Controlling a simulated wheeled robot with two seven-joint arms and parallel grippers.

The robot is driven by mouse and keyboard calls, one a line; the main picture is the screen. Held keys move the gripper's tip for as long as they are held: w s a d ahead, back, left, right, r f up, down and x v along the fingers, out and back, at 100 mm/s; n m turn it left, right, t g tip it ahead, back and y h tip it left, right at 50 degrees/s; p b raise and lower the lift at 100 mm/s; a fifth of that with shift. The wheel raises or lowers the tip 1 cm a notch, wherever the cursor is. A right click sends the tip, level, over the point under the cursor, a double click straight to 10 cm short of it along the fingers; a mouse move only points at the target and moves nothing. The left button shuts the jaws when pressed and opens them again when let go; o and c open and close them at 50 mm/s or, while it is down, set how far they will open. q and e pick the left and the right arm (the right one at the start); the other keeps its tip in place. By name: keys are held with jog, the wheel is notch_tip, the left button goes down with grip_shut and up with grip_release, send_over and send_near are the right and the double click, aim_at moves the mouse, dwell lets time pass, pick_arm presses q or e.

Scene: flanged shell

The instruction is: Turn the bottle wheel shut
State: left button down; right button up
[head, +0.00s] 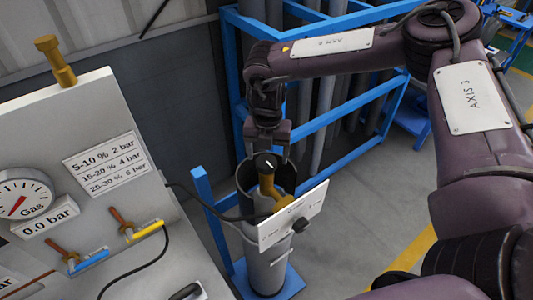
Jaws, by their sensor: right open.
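The gas bottle (265,270) is a grey cylinder standing upright in a blue stand, with a brass valve (268,187) at its open top. A round black wheel (264,162) with a small white mark sits on top of the valve. My right gripper (267,153) points down from above, open, with its fingers at the wheel. I cannot tell whether they touch it. My left gripper is out of view.
A panel (95,120) with a gauge (20,200) and small coloured levers stands left. A blue rack (330,118) with grey cylinders is behind. Floor (355,225) is clear at right.

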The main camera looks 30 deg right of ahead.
aim_at(266, 165)
jog(key=shift+w+f+p, duration=0.25)
jog(key=shift+f+p, duration=0.05)
jog(key=shift+f, duration=1.1)
jog(key=c, duration=1)
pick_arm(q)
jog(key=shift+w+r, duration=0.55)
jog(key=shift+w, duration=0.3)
